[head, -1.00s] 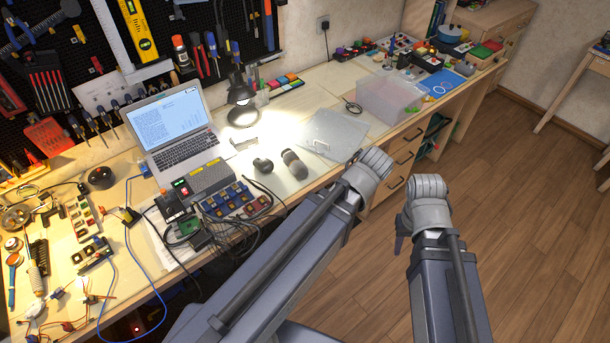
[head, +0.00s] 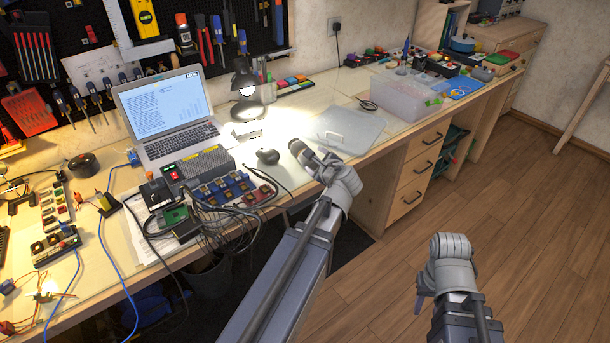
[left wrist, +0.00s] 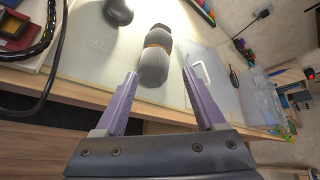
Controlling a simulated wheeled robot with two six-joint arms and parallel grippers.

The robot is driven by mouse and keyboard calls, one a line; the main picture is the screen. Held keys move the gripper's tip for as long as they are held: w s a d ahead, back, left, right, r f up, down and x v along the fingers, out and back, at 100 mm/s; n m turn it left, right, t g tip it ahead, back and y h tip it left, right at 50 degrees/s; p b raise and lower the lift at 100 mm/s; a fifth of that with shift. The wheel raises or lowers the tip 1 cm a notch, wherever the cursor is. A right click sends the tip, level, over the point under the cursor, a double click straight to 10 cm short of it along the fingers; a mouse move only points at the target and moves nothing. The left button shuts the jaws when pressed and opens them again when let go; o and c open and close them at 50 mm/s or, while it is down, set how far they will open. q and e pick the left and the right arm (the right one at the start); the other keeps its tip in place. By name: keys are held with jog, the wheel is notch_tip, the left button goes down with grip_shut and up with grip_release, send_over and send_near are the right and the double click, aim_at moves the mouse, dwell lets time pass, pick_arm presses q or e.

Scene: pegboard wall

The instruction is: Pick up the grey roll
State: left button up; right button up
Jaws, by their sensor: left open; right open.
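The grey roll (head: 302,152) lies on the workbench beside a dark computer mouse (head: 268,157). In the left wrist view the roll (left wrist: 154,62) is ribbed grey with a brown band around its middle. My left gripper (left wrist: 160,74) is open, with its two purple-grey fingers apart on either side of the roll's near end and nothing held. In the head view my left gripper (head: 326,160) is at the roll's right end and partly covers it. My right gripper (head: 420,303) hangs pointing down over the floor, away from the bench, its fingers mostly hidden by my wrist.
The laptop (head: 168,112), lamp (head: 245,90) and cabled electronics (head: 215,188) stand left. The bench's front edge runs under my left arm.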

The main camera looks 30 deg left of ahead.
aim_at(302, 151)
pick_arm(q)
jog(key=shift+w+a+f+m+t+y+b, duration=0.15)
jog(key=shift+w+a+f+m+t+b, duration=0.1)
jog(key=shift+a+f+m+b, duration=0.3)
jog(key=shift+w+a+f+m+t+y+b, duration=0.15)
jog(key=shift+w+a+f+m+t+b, duration=0.15)
jog(key=shift+a+f+b, duration=0.3)
jog(key=shift+a+r+m, duration=0.2)
jog(key=shift+a+m, duration=0.25)
pick_arm(e)
notch_tip(302, 151, down, 4)
jog(key=shift+f, duration=0.15)
pick_arm(q)
jog(key=shift+w+a, duration=0.1)
jog(key=shift+w, duration=0.05)
jog(key=shift+b+x, duration=0.55)
jog(key=shift+x, duration=0.65)
jog(key=b+x, duration=0.1)
jog(key=x, duration=0.1)
jog(key=b+x, duration=0.1)
jog(key=x, duration=0.1)
jog(key=shift+w+f, duration=0.1)
jog(key=shift+f, duration=0.25)
jog(key=shift+w+a+f, duration=0.1)
jog(key=shift+w+a, duration=0.15)
jog(key=shift+a, duration=0.1)
pick_arm(e)
notch_tip(302, 151, down, 3)
jog(key=shift+r, duration=0.1)
